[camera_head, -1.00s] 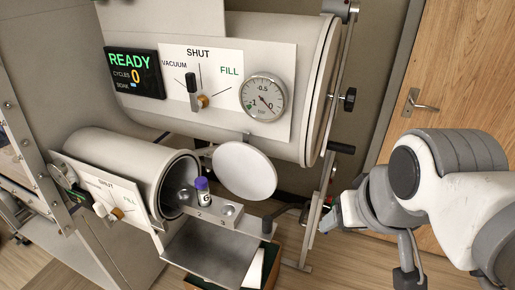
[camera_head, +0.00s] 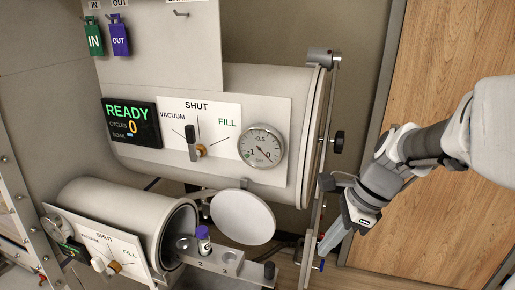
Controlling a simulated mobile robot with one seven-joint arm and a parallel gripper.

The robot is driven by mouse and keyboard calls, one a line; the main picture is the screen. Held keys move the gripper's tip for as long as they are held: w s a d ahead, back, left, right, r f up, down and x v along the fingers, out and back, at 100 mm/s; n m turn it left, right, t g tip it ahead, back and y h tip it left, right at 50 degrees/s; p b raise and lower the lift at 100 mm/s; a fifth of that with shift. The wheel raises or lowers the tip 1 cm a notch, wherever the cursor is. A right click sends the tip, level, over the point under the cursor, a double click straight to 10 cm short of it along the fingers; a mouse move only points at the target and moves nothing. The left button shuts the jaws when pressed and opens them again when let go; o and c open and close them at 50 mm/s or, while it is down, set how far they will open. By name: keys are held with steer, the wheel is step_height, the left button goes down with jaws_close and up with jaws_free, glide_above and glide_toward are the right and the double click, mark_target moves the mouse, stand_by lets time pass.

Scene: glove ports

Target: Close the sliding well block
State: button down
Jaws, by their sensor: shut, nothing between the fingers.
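The sliding well block (camera_head: 222,258) is a grey metal bar that sticks out of the open mouth of the small lower chamber (camera_head: 130,215). Numbers 2 and 3 show on it. A vial with a purple cap (camera_head: 203,240) stands upright in a well near the chamber mouth, and the well by number 3 looks empty.
The small chamber's round door (camera_head: 243,217) hangs open behind the block. The large chamber (camera_head: 262,85) with its upright side bar (camera_head: 326,130) stands above and behind. A panel with READY display (camera_head: 131,123) and gauge (camera_head: 261,147) faces me. A wooden door (camera_head: 440,190) is at right.

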mark_target(184, 240)
steer(key=w+a+f+b, duration=0.1)
steer(key=a+f, duration=0.6)
steer(key=f, duration=0.2)
steer(key=shift+w+a+f, duration=0.2)
steer(key=shift+w+a, duration=0.05)
steer(key=shift+w, duration=0.05)
steer(key=w+a+p, duration=0.2)
steer(key=a+p, duration=0.1)
steer(key=a, duration=0.4)
steer(key=w+a+p, duration=0.3)
steer(key=a, duration=0.5)
steer(key=w+a+p, duration=0.3)
steer(key=a+p, duration=0.1)
steer(key=a, duration=0.3)
steer(key=shift+w+a+r, duration=0.1)
steer(key=shift+a, duration=0.25)
steer(key=shift+w+a+p, duration=0.25)
steer(key=shift+a+p, duration=0.05)
steer(key=shift+a, duration=0.3)
